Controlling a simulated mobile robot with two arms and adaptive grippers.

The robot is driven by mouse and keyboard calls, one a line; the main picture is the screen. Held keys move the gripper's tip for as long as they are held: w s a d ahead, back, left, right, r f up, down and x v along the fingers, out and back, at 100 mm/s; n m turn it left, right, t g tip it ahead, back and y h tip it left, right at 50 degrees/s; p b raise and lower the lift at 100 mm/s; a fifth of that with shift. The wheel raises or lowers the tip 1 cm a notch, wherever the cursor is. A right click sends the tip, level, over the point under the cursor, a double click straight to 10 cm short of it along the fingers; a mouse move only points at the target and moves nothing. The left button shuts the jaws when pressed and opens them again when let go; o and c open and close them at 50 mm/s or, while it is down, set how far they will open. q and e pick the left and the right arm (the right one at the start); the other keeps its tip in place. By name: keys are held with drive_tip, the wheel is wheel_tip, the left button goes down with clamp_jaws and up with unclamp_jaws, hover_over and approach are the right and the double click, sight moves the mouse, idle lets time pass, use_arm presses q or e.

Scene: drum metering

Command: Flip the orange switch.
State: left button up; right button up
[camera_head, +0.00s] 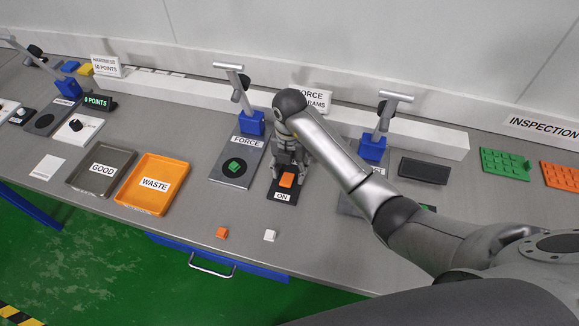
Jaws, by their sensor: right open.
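The orange switch (287,180) sits on a small black base with an "ON" label (282,197) at the middle of the bench. My right gripper (290,163) hangs just above and behind the switch, pointing down. Its fingers are small in the picture and partly overlap the base; I cannot tell whether they touch the switch. It holds nothing that I can see. My right arm comes in from the right and hides part of the bench. My left gripper is not in view.
An orange "WASTE" tray (132,184) and a grey "GOOD" tray (79,170) lie further left. Blue-based lever stands (252,123) rise behind.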

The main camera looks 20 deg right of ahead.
drive_tip(key=c, duration=1)
drive_tip(key=shift+r+t+h, duration=0.2)
drive_tip(key=shift+t+h, duration=0.1)
drive_tip(key=shift+t, duration=0.1)
drive_tip(key=shift+s+a+t+h, duration=0.2)
drive_tip(key=shift+t+h, duration=0.2)
drive_tip(key=shift+t, duration=0.3)
drive_tip(key=shift+r+t+h+b, duration=0.1)
drive_tip(key=shift+t+h+b, duration=0.35)
drive_tip(key=shift+b, duration=0.2)
drive_tip(key=shift+s+a+r+t+b, duration=0.1)
drive_tip(key=shift+s+r+t+b, duration=0.05)
drive_tip(key=shift+t+b, duration=0.25)
